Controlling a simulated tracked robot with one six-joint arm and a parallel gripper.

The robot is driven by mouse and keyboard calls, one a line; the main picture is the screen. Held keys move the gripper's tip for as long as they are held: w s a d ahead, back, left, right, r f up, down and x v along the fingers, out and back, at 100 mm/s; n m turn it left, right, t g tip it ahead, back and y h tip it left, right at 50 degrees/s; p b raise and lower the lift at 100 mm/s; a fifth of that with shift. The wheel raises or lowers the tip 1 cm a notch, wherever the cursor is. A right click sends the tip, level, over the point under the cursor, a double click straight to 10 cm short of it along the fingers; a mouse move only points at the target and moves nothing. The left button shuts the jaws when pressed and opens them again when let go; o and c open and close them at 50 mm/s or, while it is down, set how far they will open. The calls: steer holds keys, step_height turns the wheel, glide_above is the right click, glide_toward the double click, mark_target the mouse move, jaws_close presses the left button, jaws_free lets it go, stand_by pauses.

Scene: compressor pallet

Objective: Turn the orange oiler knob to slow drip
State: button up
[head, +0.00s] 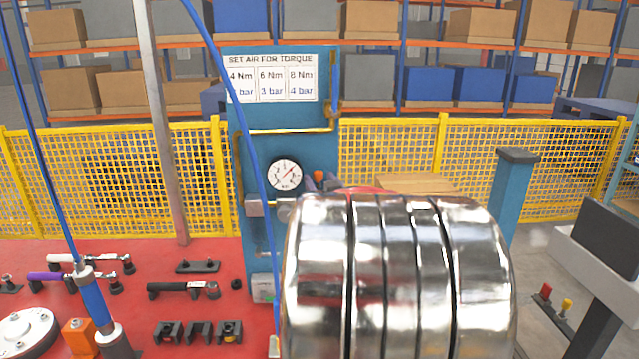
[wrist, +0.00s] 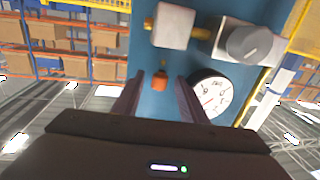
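The orange oiler knob (wrist: 160,80) shows in the wrist view against the blue panel, below a grey block with brass fittings. My gripper (wrist: 159,90) is open, its two dark fingers on either side of the knob with a gap showing on both sides. I cannot tell how deep the knob sits between them. In the head view a small part of the orange knob (head: 319,175) shows right of the gauge; my own shiny arm hides most of what is below. Marks on the knob are not readable.
A round pressure gauge (head: 285,175) is close beside the knob; it also shows right of the fingers in the wrist view (wrist: 211,94). A torque chart (head: 272,78) is above. A blue hose (head: 262,165) crosses the panel. Tools and parts lie on the red table (head: 215,258).

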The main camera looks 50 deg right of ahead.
steer(key=shift+s+a, duration=0.1)
steer(key=v, duration=1.3)
steer(key=shift+s+a, duration=0.15)
steer(key=shift+s, duration=0.05)
steer(key=shift+f, duration=0.1)
